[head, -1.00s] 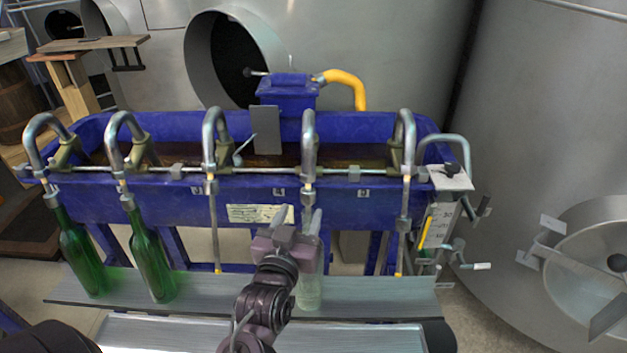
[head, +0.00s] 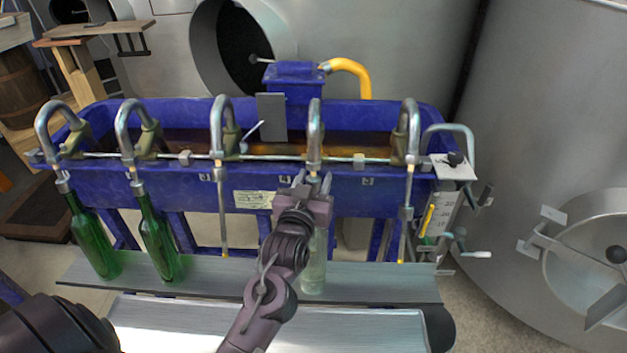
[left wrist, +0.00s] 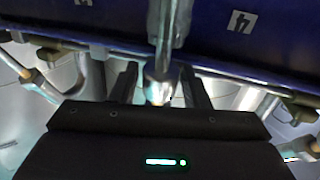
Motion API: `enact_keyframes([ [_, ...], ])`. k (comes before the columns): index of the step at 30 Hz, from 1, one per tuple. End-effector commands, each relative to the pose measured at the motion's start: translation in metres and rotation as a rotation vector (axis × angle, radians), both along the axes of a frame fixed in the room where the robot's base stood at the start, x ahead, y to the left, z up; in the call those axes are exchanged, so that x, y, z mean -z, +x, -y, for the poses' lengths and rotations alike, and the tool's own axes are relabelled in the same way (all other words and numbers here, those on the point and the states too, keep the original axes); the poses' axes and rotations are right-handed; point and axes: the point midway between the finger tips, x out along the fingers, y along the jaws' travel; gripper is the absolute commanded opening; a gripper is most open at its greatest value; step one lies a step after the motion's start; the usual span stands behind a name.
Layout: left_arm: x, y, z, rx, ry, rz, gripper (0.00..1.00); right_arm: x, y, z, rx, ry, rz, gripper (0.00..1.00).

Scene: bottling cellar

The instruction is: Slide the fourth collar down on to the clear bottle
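The clear bottle (head: 314,262) stands on the grey shelf under the fourth spout (head: 314,125). My left arm and gripper hide its upper part in the head view. My left gripper (head: 313,182) is high on the fourth filling tube, at about the height of the trough's front wall. In the left wrist view, the two dark fingers of my left gripper (left wrist: 161,88) stand either side of the fourth collar (left wrist: 160,92). A gap shows beside the collar, so the fingers look open and not pressed on it. My right gripper is not in view.
Two green bottles (head: 92,240) (head: 158,240) stand under the first and second spouts. The third (head: 222,215) and fifth tubes (head: 405,215) hang with no bottle. The blue trough (head: 190,200) is close behind my gripper. A level gauge (head: 437,218) is at its right end.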

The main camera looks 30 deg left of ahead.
Motion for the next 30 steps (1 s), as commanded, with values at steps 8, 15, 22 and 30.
enact_keyframes([
  [8,0.0,0.0,0.0,0.0,0.0,0.0,0.22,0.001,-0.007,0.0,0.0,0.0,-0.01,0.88],
  [15,0.025,-0.004,0.002,0.0,0.0,-0.003,0.22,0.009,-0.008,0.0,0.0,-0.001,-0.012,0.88],
  [22,0.027,-0.004,0.002,0.0,0.001,-0.002,0.22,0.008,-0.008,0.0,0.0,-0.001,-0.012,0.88],
  [30,0.026,-0.004,0.002,0.0,0.001,-0.001,0.51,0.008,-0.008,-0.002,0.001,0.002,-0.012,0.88],
])
